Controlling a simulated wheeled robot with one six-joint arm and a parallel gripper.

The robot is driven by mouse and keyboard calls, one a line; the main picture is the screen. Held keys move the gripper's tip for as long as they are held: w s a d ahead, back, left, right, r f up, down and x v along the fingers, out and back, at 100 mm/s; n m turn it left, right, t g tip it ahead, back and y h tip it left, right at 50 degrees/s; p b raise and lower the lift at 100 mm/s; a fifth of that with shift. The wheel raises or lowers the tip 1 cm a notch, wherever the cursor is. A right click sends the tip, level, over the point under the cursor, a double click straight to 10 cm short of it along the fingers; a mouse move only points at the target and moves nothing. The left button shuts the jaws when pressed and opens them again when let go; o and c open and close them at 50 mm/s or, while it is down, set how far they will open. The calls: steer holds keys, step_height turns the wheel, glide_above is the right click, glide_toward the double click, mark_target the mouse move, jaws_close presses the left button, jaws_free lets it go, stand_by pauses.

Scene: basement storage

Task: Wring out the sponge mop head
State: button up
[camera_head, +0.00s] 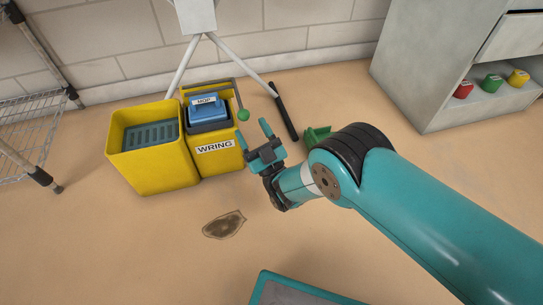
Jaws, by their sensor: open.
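The blue sponge mop head (204,108), with a label that seems to read MOP, sits in the dark top of the yellow wringer (219,165), which is labelled WRING. A thin grey lever with a green ball knob (243,115) stands at the wringer's right side. My gripper (254,131) is open and empty, its fingers pointing up and left, just below and right of the knob. In this view a small gap shows between fingers and knob; depth is hard to judge.
A yellow bucket (170,175) with a grey grate adjoins the wringer. A black bar (284,112) and a green object (316,134) lie to the right. A brown puddle (224,225) marks the floor. Wire shelving (28,130) and a grey cabinet (420,75) flank the area.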

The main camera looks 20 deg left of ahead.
steer(key=p+v, duration=0.8)
steer(key=v, duration=0.3)
steer(key=shift+d+f, duration=0.1)
steer(key=shift+d, duration=0.05)
